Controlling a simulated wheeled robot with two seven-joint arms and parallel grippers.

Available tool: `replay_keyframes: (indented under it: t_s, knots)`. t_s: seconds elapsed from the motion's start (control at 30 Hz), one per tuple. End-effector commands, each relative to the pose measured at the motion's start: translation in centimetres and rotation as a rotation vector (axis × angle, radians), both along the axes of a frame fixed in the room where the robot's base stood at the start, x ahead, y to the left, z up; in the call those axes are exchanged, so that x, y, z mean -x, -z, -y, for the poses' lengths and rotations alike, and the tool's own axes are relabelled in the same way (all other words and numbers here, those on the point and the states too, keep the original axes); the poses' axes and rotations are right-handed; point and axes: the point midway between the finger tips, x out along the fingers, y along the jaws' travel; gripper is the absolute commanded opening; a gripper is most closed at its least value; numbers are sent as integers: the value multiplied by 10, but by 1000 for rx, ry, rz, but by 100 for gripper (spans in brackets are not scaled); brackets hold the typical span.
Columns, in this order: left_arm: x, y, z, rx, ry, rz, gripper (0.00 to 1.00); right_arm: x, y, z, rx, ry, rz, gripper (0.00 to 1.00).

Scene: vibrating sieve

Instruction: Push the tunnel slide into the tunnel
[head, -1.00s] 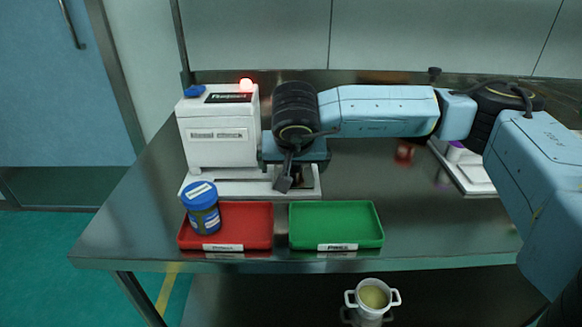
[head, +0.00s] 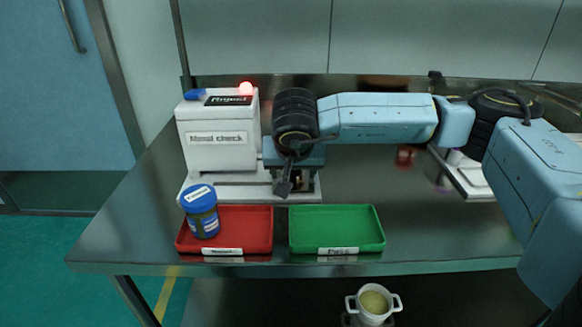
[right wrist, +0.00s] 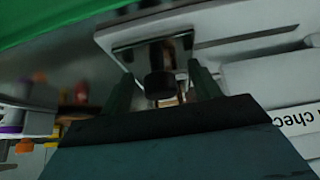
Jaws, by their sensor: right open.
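The metal check machine (head: 216,143) is a white box with a lit red lamp (head: 246,88) and a "Reject" panel on top. Its pale base plate (head: 235,189) extends right under my right gripper (head: 288,185). In the right wrist view, my right gripper (right wrist: 160,90) is open, its two dark fingers apart. A dark round knob (right wrist: 159,86) on a metallic piece (right wrist: 158,50), apparently the tunnel slide, shows between the fingers; I cannot tell if they touch. In the head view my wrist mostly hides the slide and the tunnel mouth. My left gripper is not in view.
A blue-lidded jar (head: 201,212) stands in the red tray (head: 251,229), left of the empty green tray (head: 337,226). A white two-handled pot (head: 373,303) sits below the table's front edge. Another white device (head: 470,175) stands at the right, partly behind my arm.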

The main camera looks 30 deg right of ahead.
Motion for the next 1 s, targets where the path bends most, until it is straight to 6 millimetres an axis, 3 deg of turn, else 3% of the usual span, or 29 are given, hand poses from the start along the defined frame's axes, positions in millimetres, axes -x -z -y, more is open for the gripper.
replay_keyframes:
  t_s: [0.1,0.57,1.0]
  knots:
    - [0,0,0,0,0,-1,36,0,0,0,0,0,0,51]
    - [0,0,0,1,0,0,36,-1,0,-1,0,0,0,51]
    - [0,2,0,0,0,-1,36,-14,0,-23,-1,-3,1,51]
